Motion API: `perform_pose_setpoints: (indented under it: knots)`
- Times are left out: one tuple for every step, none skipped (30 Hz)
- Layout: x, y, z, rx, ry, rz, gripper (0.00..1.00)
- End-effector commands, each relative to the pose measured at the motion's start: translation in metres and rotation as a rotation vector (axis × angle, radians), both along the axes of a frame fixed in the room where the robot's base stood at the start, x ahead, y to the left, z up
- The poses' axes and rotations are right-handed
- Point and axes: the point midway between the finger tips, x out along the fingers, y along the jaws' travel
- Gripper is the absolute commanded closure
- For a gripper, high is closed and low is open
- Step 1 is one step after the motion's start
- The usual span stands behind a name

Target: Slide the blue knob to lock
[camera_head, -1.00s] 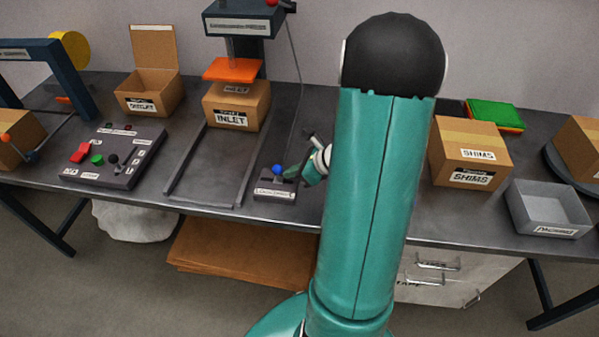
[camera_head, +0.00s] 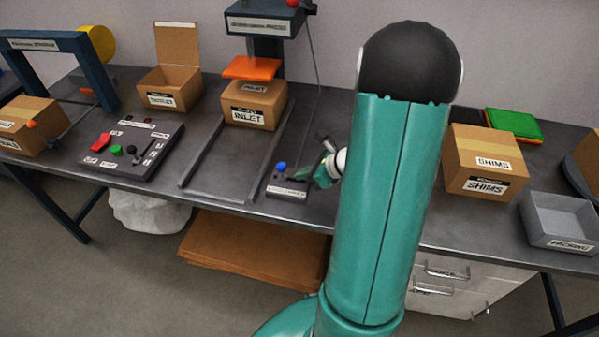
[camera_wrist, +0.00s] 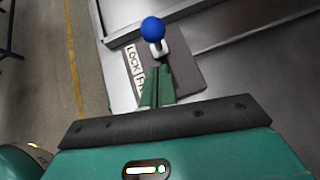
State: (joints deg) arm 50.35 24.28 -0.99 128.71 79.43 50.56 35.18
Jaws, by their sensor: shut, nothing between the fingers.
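The blue knob (camera_head: 281,166) stands on a small grey base (camera_head: 287,188) with a white label, near the front edge of the bench. In the wrist view the knob (camera_wrist: 153,28) sits on a light stem at the far end of the base (camera_wrist: 188,75), beside the word LOCK. The second label word is partly hidden. My gripper (camera_head: 307,174) is to the right of the knob, low over the base. In the wrist view its green fingers (camera_wrist: 156,84) are together, empty, and point at the stem; I cannot tell whether they touch it.
Left of the base are rails with an INLET box (camera_head: 254,106) under an orange press plate, and a button panel (camera_head: 133,149). Right of my arm are a SHIMS box (camera_head: 486,162) and a grey packing tray (camera_head: 560,222). The bench behind the base is clear.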

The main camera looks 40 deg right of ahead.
Motion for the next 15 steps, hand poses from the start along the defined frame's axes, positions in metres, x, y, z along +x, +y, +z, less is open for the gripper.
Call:
perform_pose_setpoints:
  knots:
    - [-0.002,-0.003,-0.001,0.000,0.001,-0.001,1.00]
    - [-0.003,-0.005,-0.002,0.000,0.001,-0.001,1.00]
    - [-0.005,-0.007,-0.002,0.000,0.001,-0.001,1.00]
    - [-0.009,-0.010,0.004,-0.004,-0.002,-0.003,1.00]
    - [-0.013,-0.012,0.008,-0.005,-0.001,-0.003,1.00]
    - [-0.017,-0.014,0.013,-0.003,-0.001,-0.002,1.00]
    - [-0.021,-0.016,0.017,-0.004,-0.001,-0.002,1.00]
    - [-0.024,-0.018,0.021,-0.005,0.000,-0.002,1.00]
    - [-0.029,-0.021,0.026,-0.004,-0.001,-0.002,1.00]
    - [-0.034,-0.024,0.030,-0.005,0.000,-0.002,1.00]
    - [-0.037,-0.026,0.033,-0.005,0.000,-0.002,1.00]
    - [-0.042,-0.029,0.039,-0.004,-0.001,-0.002,1.00]
    - [-0.046,-0.031,0.042,-0.004,-0.001,-0.003,1.00]
    - [-0.050,-0.033,0.045,-0.004,0.000,-0.002,1.00]
    - [-0.054,-0.034,0.049,-0.003,0.000,-0.002,1.00]
